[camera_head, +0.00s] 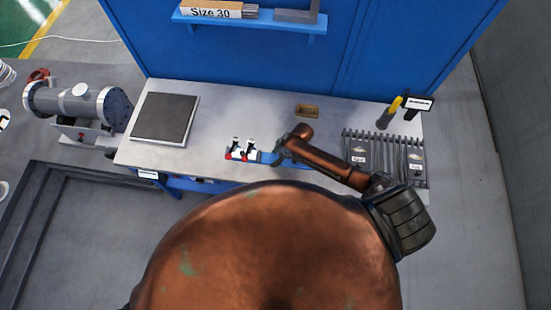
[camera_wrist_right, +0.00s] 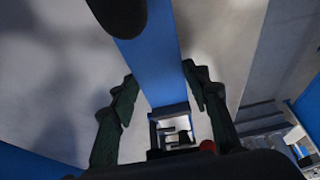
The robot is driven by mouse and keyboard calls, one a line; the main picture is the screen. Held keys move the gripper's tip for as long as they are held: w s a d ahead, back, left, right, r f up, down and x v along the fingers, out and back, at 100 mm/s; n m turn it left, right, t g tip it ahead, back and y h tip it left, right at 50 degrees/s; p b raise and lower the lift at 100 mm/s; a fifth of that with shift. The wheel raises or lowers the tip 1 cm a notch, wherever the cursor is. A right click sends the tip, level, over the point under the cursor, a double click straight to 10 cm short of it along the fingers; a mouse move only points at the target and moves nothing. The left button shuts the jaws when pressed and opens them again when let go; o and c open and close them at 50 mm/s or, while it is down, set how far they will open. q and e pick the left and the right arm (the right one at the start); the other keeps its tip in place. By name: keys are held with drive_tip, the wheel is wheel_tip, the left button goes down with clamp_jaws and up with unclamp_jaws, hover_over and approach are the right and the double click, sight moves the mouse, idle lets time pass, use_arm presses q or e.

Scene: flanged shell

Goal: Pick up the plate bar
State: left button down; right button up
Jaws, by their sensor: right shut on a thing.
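The plate bar (camera_head: 268,158) is a long blue bar near the front edge of the workbench, with white, black and red fittings at its left end. My right gripper (camera_head: 284,155) is on its middle part, seen from above in the head view. In the right wrist view the blue bar (camera_wrist_right: 152,70) runs between the two dark fingers of the gripper (camera_wrist_right: 163,85), which is shut on it. I cannot tell whether the bar rests on the bench or is raised. My left gripper is not in view.
The workbench (camera_head: 222,125) has a dark square plate (camera_head: 165,117) at left, a small tan block (camera_head: 307,110) at the back, and a slotted rack (camera_head: 385,155) and yellow-handled tool (camera_head: 391,110) at right. A blue cabinet (camera_head: 250,60) stands behind. A flanged pipe (camera_head: 85,101) stands left.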

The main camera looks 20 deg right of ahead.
clamp_jaws()
drive_tip(key=shift+w+r, duration=0.15)
drive_tip(key=shift+w, duration=0.1)
